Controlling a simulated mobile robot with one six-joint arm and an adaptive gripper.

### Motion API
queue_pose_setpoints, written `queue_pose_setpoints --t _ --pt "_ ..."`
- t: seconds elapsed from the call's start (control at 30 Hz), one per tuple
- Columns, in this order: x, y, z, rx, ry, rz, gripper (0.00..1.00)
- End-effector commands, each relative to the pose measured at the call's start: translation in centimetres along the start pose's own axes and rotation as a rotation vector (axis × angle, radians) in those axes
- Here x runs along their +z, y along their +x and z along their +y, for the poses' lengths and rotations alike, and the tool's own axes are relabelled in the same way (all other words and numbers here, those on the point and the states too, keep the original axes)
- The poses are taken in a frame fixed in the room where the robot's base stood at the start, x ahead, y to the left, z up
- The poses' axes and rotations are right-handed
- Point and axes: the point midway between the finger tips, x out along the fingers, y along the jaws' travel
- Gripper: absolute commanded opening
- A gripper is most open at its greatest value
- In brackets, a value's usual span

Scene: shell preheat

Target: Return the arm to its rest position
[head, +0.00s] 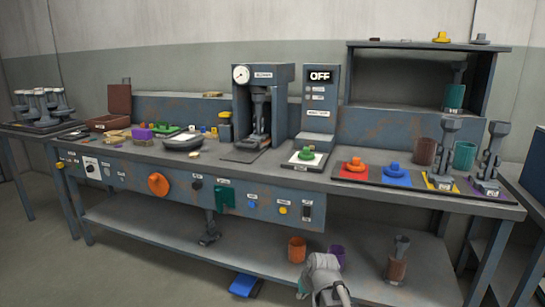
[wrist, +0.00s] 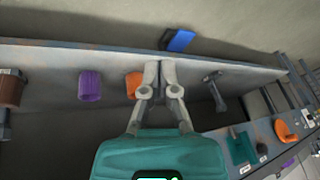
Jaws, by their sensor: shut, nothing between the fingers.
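My gripper (wrist: 159,66) is shut and empty in the wrist view, its two grey fingertips together. Behind the fingers is the lower shelf of the workbench, seen rotated. An orange cup (wrist: 132,86) shows just left of the fingers, partly hidden by them, and a purple cup (wrist: 90,85) is farther left. In the head view a grey part of my arm (head: 325,280) shows at the bottom centre, in front of the lower shelf (head: 370,278). My fingertips cannot be made out there.
The bench top (head: 220,160) carries a press (head: 262,105), a box marked OFF (head: 320,100) and coloured pieces on pads. An orange cup (head: 297,249) and a purple cup (head: 337,255) are on the lower shelf. A blue object (head: 244,285) lies on the floor. A table stands at right.

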Motion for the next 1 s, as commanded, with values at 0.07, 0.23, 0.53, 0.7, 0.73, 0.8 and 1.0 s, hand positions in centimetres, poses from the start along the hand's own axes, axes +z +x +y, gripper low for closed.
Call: queue_pose_setpoints --t 0.07,0.23,0.53,0.7,0.73,0.8,1.0 --pt "2.9 -1.1 1.5 0.043 0.013 -0.069 0.00" --pt "6.9 -2.7 3.8 0.116 0.040 -0.186 0.00" --pt "12.5 -5.5 6.5 0.219 0.090 -0.345 0.00" --pt "11.4 -6.8 6.0 0.213 0.086 -0.338 0.00" --pt "11.3 -7.1 6.0 0.213 0.086 -0.338 0.00" --pt "11.0 -7.7 5.8 0.213 0.086 -0.337 0.00" --pt "10.2 -9.8 5.4 0.212 0.085 -0.336 0.00"
